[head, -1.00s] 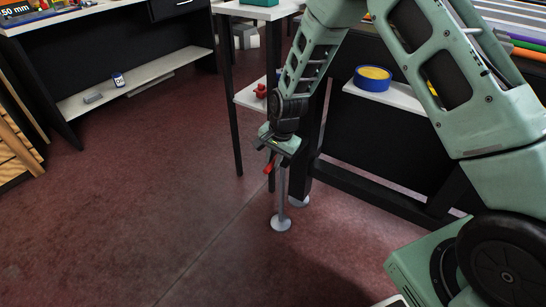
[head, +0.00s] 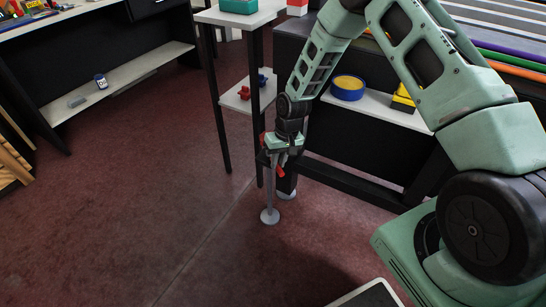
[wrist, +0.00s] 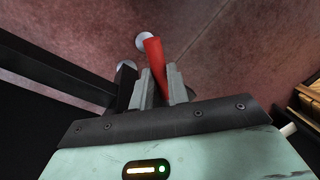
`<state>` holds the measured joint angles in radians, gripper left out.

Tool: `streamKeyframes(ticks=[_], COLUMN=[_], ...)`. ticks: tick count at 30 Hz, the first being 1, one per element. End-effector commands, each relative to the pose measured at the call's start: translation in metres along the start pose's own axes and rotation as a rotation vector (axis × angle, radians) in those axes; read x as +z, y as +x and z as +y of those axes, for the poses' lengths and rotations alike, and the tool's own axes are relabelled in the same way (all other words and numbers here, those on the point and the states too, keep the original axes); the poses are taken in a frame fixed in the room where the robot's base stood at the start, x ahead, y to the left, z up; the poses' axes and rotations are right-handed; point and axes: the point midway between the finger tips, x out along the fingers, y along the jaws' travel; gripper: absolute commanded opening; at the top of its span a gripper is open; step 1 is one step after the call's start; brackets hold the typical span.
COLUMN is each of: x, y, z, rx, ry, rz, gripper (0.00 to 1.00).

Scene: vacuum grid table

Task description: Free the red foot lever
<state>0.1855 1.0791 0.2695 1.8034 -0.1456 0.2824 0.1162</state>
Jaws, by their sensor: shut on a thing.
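The red foot lever (wrist: 153,55) stands up between the two grey fingers of my gripper (wrist: 160,86) in the wrist view, and the fingers are shut on it. In the head view, my gripper (head: 281,152) points down beside the table leg, and the red lever (head: 281,171) shows just below it. A thin grey post (head: 271,185) runs down to a round pale foot (head: 270,216) on the floor. The lever's joint with the post is hidden by my gripper.
A black table frame (head: 350,183) stands close on the right, with a shelf holding a blue and yellow roll (head: 348,87). A small side table (head: 222,108) stands just behind. The red-brown floor (head: 130,200) to the left is open.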

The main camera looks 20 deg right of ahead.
Motion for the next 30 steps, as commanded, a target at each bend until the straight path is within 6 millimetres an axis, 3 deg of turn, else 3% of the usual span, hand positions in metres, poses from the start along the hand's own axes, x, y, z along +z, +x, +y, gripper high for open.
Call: streamKeyframes(ticks=[13,30], x=[-0.005,-0.006], y=[-0.005,-0.005], z=[0.018,0.022], rx=[0.0,0.001], ry=[-0.263,-0.322], rz=[-0.051,-0.062], gripper=[0.0,0.0])
